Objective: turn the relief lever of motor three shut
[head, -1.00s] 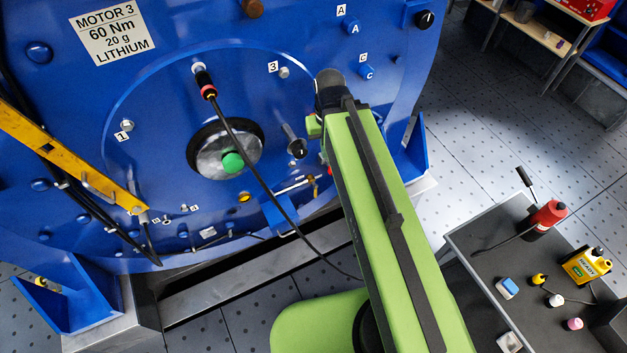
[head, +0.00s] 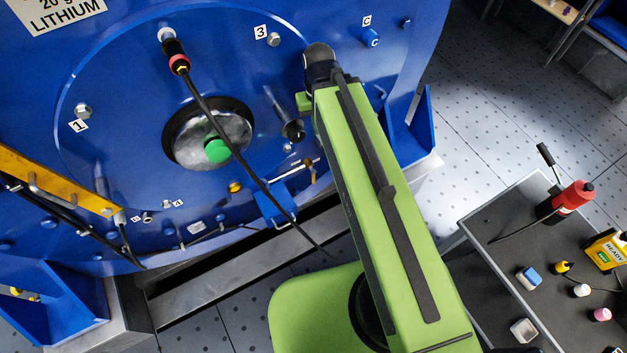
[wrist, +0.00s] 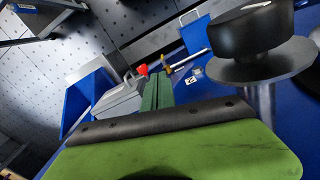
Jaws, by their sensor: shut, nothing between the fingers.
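The motor's blue face (head: 110,195) fills the left of the head view. A small brass valve (head: 308,177) sits low on it at the end of a thin metal pipe, just left of my arm. The wrist view shows a brass fitting (wrist: 167,69) on such a pipe with a red knob (wrist: 143,69) beside it; I take these for the relief lever. My gripper (wrist: 157,80) is shut and empty, its green fingers pointing toward the red knob. I cannot tell whether they touch it. In the head view my arm hides the fingertips and the red knob.
A black knob on a post (head: 293,130) stands out from the face and looms close at right in the wrist view (wrist: 250,35). A black cable (head: 240,150) hangs across the face. A dark table (head: 500,250) with bottles stands at right; floor between is clear.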

